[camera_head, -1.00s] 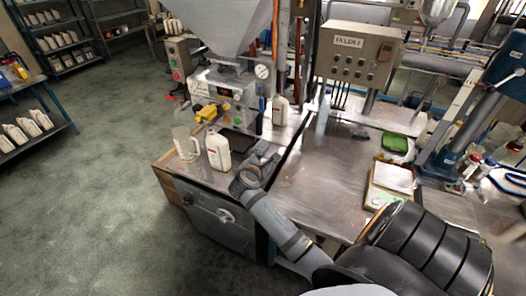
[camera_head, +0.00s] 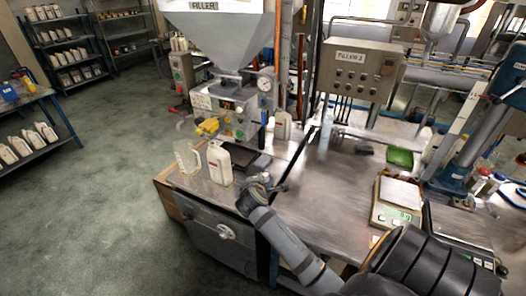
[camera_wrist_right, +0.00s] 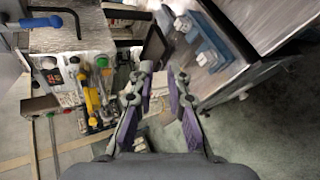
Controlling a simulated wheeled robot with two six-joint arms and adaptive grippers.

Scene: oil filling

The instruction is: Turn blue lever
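A blue-handled lever with a dark bent rod (camera_wrist_right: 45,21) shows at the upper left in the right wrist view. I cannot clearly make it out in the head view, where the filler machine (camera_head: 222,105) stands left of centre. A yellow handle (camera_head: 207,126) sticks out of its front panel. This yellow handle also shows in the right wrist view (camera_wrist_right: 91,100). My right gripper (camera_head: 262,180) is over the metal bench, right of the white bottle and apart from the machine. Its purple-padded fingers (camera_wrist_right: 163,95) are spread with nothing between them. My left gripper is not in view.
A white bottle (camera_head: 219,165) and a clear jug (camera_head: 187,158) stand on the bench front of the machine. A scale (camera_head: 397,203) and a green box (camera_head: 399,157) are to the right. The bench middle (camera_head: 320,185) is clear.

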